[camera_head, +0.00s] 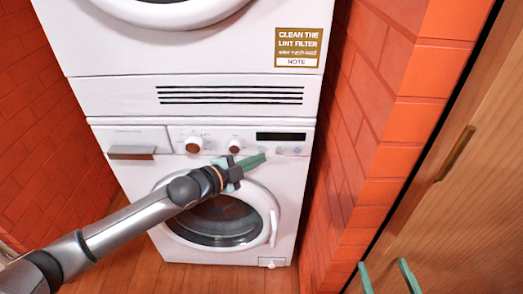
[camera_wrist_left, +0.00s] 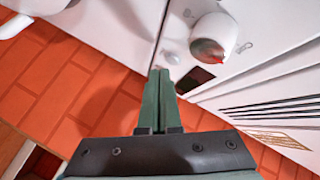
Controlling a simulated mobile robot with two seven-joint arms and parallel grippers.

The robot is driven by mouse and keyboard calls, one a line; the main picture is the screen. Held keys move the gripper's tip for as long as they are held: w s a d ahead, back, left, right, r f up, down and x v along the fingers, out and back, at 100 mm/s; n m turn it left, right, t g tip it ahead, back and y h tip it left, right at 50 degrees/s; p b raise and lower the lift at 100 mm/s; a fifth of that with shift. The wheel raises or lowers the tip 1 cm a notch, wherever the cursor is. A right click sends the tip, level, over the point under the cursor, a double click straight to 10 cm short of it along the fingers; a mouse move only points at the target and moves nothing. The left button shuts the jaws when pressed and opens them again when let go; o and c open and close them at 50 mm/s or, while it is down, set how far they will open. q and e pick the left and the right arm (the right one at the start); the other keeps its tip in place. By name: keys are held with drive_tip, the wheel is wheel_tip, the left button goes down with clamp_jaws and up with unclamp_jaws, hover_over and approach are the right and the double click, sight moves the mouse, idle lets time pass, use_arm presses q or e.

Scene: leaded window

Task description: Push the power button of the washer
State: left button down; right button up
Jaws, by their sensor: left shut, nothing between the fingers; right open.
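The white washer (camera_head: 145,178) stands below a second white machine, with a round glass door and a control panel. The panel has two knobs, a dark display (camera_head: 281,137) and small round buttons (camera_head: 297,150) below it. I cannot tell which is the power button. My left gripper (camera_head: 264,157) is shut and empty, its tips in front of the panel below the display. In the left wrist view its fingertips (camera_wrist_left: 160,74) are close to a small round button (camera_wrist_left: 172,58), beside a white knob (camera_wrist_left: 213,38); contact is unclear. My right gripper (camera_head: 387,270) is open, at the bottom right.
The upper machine (camera_head: 120,50) carries a lint filter note (camera_head: 298,46). Red brick walls (camera_head: 370,120) close in on both sides. A wooden door (camera_head: 470,200) with a handle (camera_head: 456,153) stands at the right. The wooden floor (camera_head: 200,279) shows below the washer.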

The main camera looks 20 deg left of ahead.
use_arm(q)
drive_tip(key=shift+w, duration=0.15)
idle(0.3)
drive_tip(key=shift+w+a, duration=0.15)
drive_tip(key=shift+w, duration=0.15)
drive_tip(key=shift+w, duration=0.1)
idle(0.5)
drive_tip(key=shift+s+p, duration=0.55)
drive_tip(key=shift+p, duration=0.15)
